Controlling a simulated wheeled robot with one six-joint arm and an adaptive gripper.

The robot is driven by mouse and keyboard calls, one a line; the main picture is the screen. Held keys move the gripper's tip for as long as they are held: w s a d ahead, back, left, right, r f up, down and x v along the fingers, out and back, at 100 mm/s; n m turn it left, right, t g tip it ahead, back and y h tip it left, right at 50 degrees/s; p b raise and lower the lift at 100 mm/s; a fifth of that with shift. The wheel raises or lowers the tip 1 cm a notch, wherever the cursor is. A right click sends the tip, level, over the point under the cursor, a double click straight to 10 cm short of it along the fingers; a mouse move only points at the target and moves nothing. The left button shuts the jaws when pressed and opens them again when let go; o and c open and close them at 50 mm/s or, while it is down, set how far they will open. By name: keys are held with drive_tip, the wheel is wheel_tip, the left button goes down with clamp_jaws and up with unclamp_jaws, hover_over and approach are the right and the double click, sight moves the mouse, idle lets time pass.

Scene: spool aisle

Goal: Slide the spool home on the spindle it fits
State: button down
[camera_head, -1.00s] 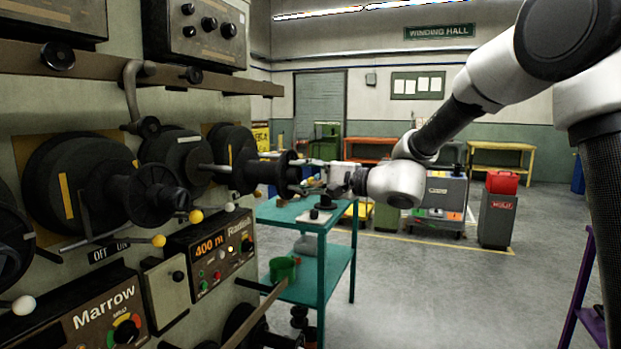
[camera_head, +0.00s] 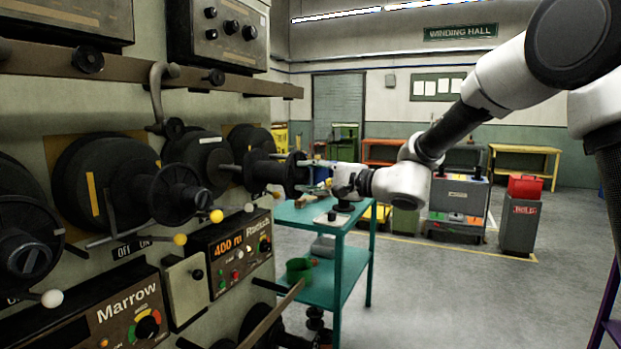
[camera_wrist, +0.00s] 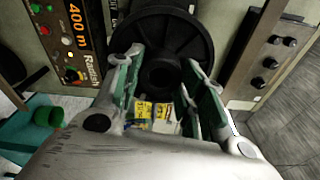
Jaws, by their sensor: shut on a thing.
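My gripper (camera_head: 322,177) is shut on a black spool (camera_head: 294,174) and holds it level beside the machine front, above the teal table. In the wrist view, the spool's round flange (camera_wrist: 191,40) lies ahead of the green-padded fingers of my gripper (camera_wrist: 165,85). Other dark spools or hubs (camera_head: 178,197) sit on the machine to the left.
The teal table (camera_head: 338,228) stands below my gripper with a green cup (camera_head: 299,270) on its lower shelf. Levers with yellow knobs (camera_head: 216,216) stick out from the machine. A rail (camera_head: 150,74) runs above the spindles.

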sight(268, 173)
drive_tip(key=shift+s+a+x, duration=0.1)
drive_tip(key=shift+s+x, duration=0.1)
drive_tip(key=shift+x, duration=1.8)
drive_tip(key=shift+s+a+x, duration=0.15)
drive_tip(key=shift+s+x, duration=0.1)
drive_tip(key=shift+x, duration=1.75)
drive_tip(key=shift+s+a+x, duration=0.1)
drive_tip(key=shift+s+x, duration=0.1)
drive_tip(key=shift+x, duration=1.8)
drive_tip(key=c, duration=0.8)
unclamp_jaws()
drive_tip(key=shift+r, duration=0.15)
